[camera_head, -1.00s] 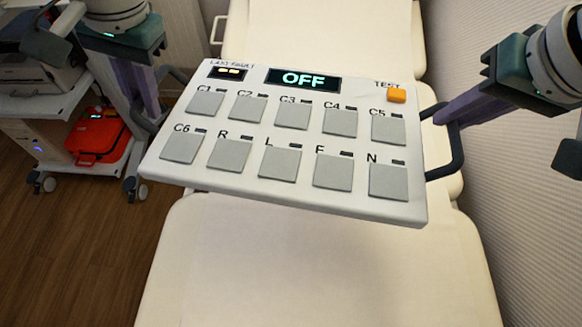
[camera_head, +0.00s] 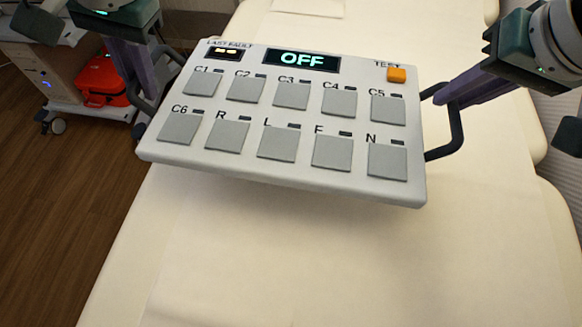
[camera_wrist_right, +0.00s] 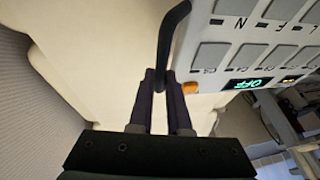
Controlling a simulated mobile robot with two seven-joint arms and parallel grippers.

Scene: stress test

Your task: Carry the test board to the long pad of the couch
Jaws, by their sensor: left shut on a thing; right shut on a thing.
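The test board (camera_head: 290,125) is a white panel with several grey pads, an orange TEST button and a display reading OFF. In the head view it hangs tilted above the cream couch (camera_head: 230,270). My left gripper (camera_head: 150,95) is shut on the board's left dark handle, partly hidden behind the board's corner. My right gripper (camera_head: 448,98) is shut on the right handle (camera_head: 457,140). In the right wrist view, the fingers (camera_wrist_right: 167,85) close around that handle, beside the board (camera_wrist_right: 240,50). Any gap between board and couch is hard to judge.
A white cart (camera_head: 50,85) stands at the left with a red case (camera_head: 100,80) on it. Wooden floor (camera_head: 50,220) lies left of the couch. A ribbed wall (camera_head: 568,110) is close on the right. The couch surface below the board is clear.

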